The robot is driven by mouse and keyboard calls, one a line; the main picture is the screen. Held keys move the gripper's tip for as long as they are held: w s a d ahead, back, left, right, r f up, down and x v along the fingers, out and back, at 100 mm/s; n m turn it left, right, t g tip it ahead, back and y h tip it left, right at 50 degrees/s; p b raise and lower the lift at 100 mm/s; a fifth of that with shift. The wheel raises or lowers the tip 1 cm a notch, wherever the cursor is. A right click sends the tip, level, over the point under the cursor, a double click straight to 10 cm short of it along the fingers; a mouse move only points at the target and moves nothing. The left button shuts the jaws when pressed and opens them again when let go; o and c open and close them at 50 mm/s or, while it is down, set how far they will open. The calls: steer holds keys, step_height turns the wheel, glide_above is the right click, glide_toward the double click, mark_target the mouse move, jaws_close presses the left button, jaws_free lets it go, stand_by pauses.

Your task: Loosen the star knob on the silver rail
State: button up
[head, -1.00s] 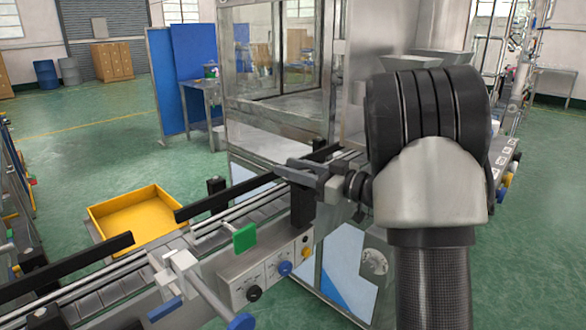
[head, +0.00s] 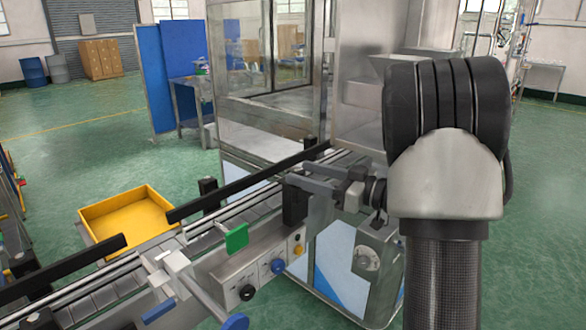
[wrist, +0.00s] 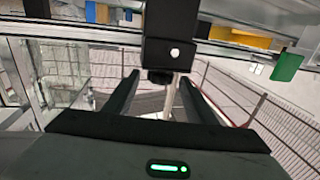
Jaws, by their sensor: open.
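The silver rail (head: 255,192) runs along the conveyor beside a black guide bar. A black clamp block (head: 294,207) stands on the conveyor's near side. In the wrist view the black block (wrist: 168,45) hangs in front of the silver rail (wrist: 85,37), with a small dark knob (wrist: 160,77) at its lower end. That knob appears between my open fingertips; its star shape cannot be made out, nor whether the fingers touch it. My gripper (head: 298,177) is at the block in the head view, open, with nothing clamped.
A green paddle (head: 236,238) and a silver bracket with blue knobs (head: 180,275) are left along the conveyor. A control box with knobs (head: 262,270) sits below. A glass-walled machine (head: 265,90) stands behind. A yellow tray (head: 130,215) lies beyond the conveyor.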

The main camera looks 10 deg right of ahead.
steer(key=shift+s+d, duration=0.35)
steer(key=shift+s+d+r, duration=0.1)
steer(key=shift+s+d, duration=0.05)
steer(key=shift+s, duration=0.05)
steer(key=m+t+h, duration=0.4)
steer(key=h, duration=0.2)
glide_toward(291, 168)
steer(key=b+x, duration=0.3)
steer(key=x, duration=0.9)
steer(key=shift+w+d, duration=0.1)
steer(key=shift+w, duration=0.1)
